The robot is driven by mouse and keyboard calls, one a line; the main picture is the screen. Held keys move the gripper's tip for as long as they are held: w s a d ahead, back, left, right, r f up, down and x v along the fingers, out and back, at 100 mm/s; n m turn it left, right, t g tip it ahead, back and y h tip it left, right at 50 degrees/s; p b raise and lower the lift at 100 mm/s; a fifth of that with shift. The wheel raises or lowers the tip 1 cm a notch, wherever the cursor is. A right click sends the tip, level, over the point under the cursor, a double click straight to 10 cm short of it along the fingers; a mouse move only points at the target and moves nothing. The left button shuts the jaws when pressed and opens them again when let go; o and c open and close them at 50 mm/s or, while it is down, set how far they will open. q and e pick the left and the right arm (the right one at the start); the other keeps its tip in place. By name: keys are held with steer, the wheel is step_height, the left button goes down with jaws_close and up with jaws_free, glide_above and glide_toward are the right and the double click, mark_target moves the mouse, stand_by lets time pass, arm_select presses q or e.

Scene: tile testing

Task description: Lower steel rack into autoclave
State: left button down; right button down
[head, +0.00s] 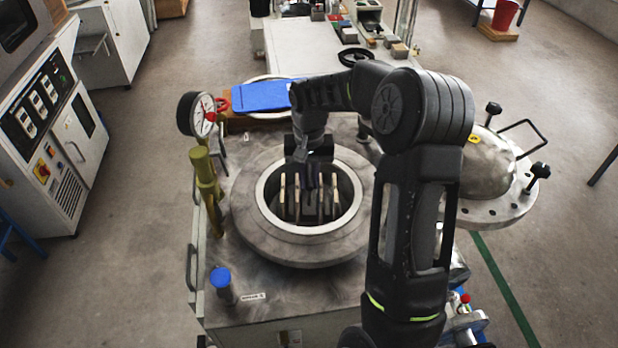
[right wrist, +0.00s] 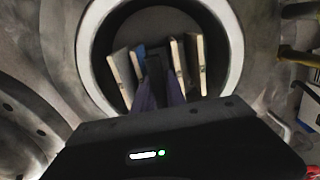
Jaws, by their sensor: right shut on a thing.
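The autoclave (head: 258,241) stands in the middle of the head view with its round mouth open. Its pale inner rim also shows in the right wrist view (right wrist: 235,50). The steel rack, with several upright tiles (head: 297,205), is inside the opening, below the rim. The tiles also show in the right wrist view (right wrist: 196,62). My right gripper (head: 315,183) reaches down into the mouth from above and is shut on the rack. Its fingers (right wrist: 160,92) stand between the tiles. The rack's frame and the chamber floor are mostly hidden. My left gripper is not in view.
The domed lid (head: 488,165) is swung open to the right. A pressure gauge (head: 204,114) and a brass valve (head: 204,170) stand at the left edge. A blue pad (head: 264,96) lies behind the mouth. A blue-capped post (head: 221,279) stands at the front left.

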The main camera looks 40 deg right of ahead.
mark_target(309, 205)
steer(key=shift+w+f+b, duration=0.1)
steer(key=shift+f+b, duration=2.9)
steer(key=shift+f, duration=1.6)
steer(key=shift+f+b, duration=0.45)
steer(key=shift+f, duration=0.35)
steer(key=c, duration=1.3)
jaws_free()
steer(key=shift+f, duration=0.15)
steer(key=shift+r+p, duration=7.2)
steer(key=shift+r, duration=2.8)
